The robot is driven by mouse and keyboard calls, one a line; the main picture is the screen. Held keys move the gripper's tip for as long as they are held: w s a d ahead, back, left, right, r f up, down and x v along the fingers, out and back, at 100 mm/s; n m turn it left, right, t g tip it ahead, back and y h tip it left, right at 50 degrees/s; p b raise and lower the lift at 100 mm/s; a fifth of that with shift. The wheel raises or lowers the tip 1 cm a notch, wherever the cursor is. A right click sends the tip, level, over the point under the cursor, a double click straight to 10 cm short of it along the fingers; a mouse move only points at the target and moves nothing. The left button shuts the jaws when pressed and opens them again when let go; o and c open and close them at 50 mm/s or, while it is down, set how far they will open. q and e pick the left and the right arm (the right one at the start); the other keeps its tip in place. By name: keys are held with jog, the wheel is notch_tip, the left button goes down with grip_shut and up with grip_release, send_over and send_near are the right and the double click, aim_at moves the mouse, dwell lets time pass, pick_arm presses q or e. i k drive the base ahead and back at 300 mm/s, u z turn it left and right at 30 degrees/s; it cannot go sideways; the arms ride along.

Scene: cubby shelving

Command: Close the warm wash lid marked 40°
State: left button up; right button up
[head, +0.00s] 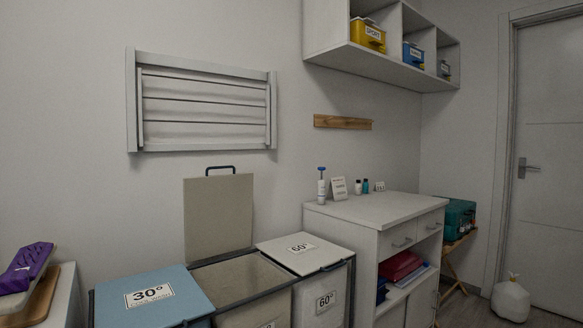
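A laundry sorter with three compartments stands at the bottom middle of the head view. Its middle lid (218,216) is beige, has a dark handle on its top edge, and stands open and upright near the wall. The middle compartment (226,299) below it is uncovered. A label at its front is cut off by the picture's bottom edge, so its number cannot be read. The blue lid marked 30° (170,311) on the left is shut. The white lid marked 60° (290,262) on the right is shut. Neither of my grippers is in view.
A white cabinet (350,222) with bottles and a small card on top stands right of the sorter. A folded drying rack (203,103) hangs on the wall above. A purple iron-like object (28,266) sits at left. Cubbies (333,52) hang upper right.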

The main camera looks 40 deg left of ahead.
aim_at(217, 209)
jog(key=z, duration=0.25)
jog(key=k, duration=1.5)
jog(key=u, duration=1.2)
jog(key=i, duration=0.7)
jog(key=z, duration=0.05)
